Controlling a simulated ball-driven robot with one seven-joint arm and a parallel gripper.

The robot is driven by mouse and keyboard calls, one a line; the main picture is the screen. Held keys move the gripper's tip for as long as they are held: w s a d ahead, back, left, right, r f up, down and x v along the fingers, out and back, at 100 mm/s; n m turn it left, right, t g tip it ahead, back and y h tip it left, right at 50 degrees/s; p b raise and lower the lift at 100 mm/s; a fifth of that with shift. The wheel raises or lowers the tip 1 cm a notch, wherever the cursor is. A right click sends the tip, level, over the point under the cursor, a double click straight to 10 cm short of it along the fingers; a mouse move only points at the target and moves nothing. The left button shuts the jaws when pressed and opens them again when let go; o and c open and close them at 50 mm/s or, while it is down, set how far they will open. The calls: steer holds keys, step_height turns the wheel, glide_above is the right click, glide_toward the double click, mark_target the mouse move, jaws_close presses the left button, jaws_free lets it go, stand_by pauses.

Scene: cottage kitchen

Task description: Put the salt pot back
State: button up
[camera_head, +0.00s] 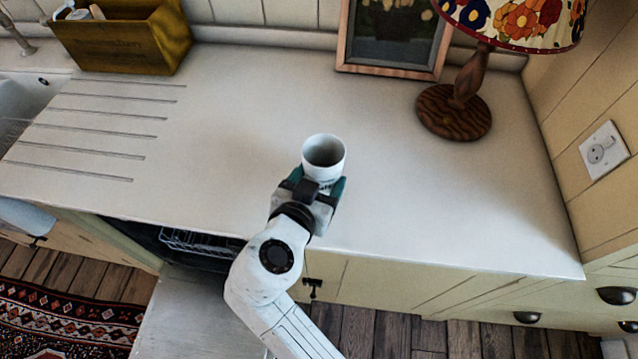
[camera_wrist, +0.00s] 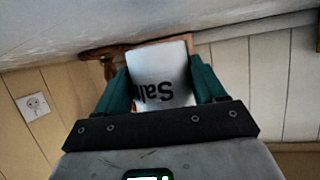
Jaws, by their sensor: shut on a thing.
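The salt pot (camera_head: 324,152) is a white, open-topped pot with a dark hollow inside. In the wrist view the salt pot (camera_wrist: 158,72) shows dark lettering that reads upside down, partly hidden, beginning "Sal". My gripper (camera_head: 319,183) is shut on the pot, with a teal finger on each side of it. In the wrist view my gripper (camera_wrist: 160,88) has its fingers against the pot's two sides. The pot is over the front middle part of the white worktop (camera_head: 230,120). From these views I cannot tell whether it touches the worktop.
A wooden box (camera_head: 125,40) stands at the back left, beside the sink (camera_head: 22,100). A framed picture (camera_head: 392,35) and a lamp (camera_head: 455,105) stand at the back right. An open dishwasher (camera_head: 195,245) is below the front edge. The worktop around the pot is clear.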

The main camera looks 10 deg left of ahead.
steer(key=shift+w+f, duration=0.45)
steer(key=shift+f, duration=0.1)
steer(key=shift+f+p, duration=0.6)
steer(key=shift+f, duration=0.9)
steer(key=shift+f, duration=0.1)
steer(key=o, duration=1.3)
steer(key=b+v, duration=0.2)
steer(key=v, duration=1)
steer(key=shift+o, duration=0.5)
